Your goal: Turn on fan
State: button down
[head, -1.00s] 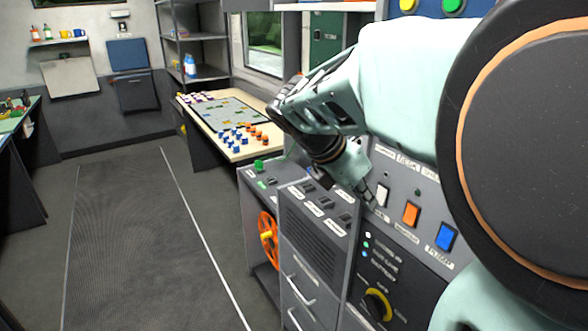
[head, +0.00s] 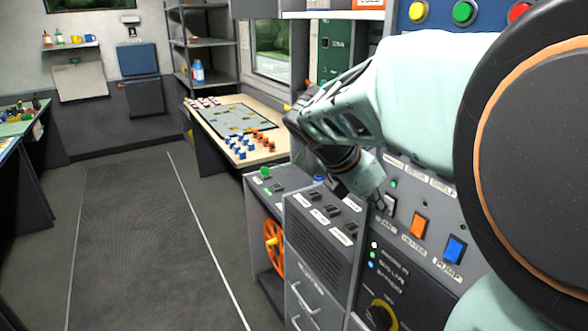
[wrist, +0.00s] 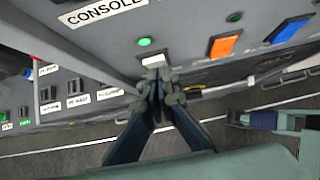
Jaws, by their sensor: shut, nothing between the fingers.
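The white fan switch (head: 390,204) sits on the grey console panel, above a small label that appears to read FAN. It also shows in the wrist view (wrist: 154,61), just beyond my fingertips. The round lamp (wrist: 144,42) above it glows green; it also shows green in the head view (head: 393,184). My gripper (wrist: 160,78) is shut and empty, with its tips at the lower edge of the white switch. In the head view my gripper (head: 380,202) is at the switch's left side. Whether the tips touch it I cannot tell.
An orange heater switch (head: 418,225) and a blue pump switch (head: 454,249) lie to the right on the same panel. A yellow-ringed knob (head: 382,315) is below. A lower cabinet with small black switches (head: 323,216) stands left. The floor (head: 150,235) is clear.

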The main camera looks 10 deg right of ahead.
jog(key=shift+r, duration=0.1)
jog(key=shift+r+p, duration=0.8)
jog(key=shift+p, duration=0.15)
